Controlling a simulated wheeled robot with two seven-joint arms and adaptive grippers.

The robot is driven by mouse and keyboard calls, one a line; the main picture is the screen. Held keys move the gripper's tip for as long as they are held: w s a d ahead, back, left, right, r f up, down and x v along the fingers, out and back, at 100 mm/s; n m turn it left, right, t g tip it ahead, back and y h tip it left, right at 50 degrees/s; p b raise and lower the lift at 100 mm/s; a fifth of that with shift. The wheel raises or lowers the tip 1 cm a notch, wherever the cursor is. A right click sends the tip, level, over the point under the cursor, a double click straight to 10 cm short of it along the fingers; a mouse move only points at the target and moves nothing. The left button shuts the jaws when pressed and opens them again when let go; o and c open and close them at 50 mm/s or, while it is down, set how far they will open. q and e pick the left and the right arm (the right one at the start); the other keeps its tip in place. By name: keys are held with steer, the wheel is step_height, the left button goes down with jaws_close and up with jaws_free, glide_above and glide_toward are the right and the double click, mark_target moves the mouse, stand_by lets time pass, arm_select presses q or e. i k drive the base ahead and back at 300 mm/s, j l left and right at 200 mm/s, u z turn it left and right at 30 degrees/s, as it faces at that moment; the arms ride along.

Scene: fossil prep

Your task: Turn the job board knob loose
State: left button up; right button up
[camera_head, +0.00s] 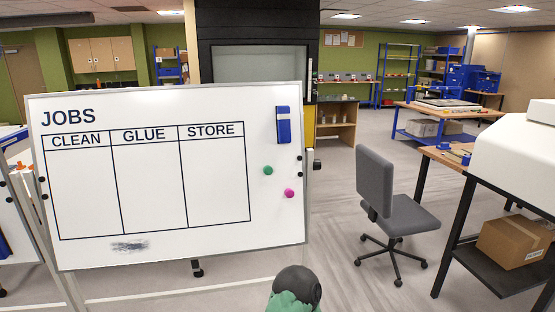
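The job board (90,215) is a white, framed whiteboard on a stand, filling the left half of the head view. It is headed JOBS, with CLEAN, GLUE and STORE columns. A small black knob (317,166) sticks out beside its right edge on the stand's upright. Small dark fittings (43,187) show at the left edge. Whether the knob is tight or loose cannot be seen. Neither of my grippers is in view.
A dark rounded thing with green (293,291) shows at the bottom edge; I cannot tell what it is. A grey swivel chair (397,208) stands right of the board, before a bench holding a white machine (515,160). The floor between board and chair is clear.

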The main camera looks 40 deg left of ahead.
mark_target(317, 162)
steer(key=i+l+u, duration=0.45)
steer(key=u, duration=0.25)
steer(key=i+l+u, duration=0.15)
steer(key=l+u, duration=0.2)
steer(key=i+l+u, duration=0.1)
steer(key=l+u, duration=0.25)
steer(key=l, duration=0.15)
steer(key=l+u, duration=0.7)
steer(key=i+l, duration=0.05)
steer(key=l, duration=0.1)
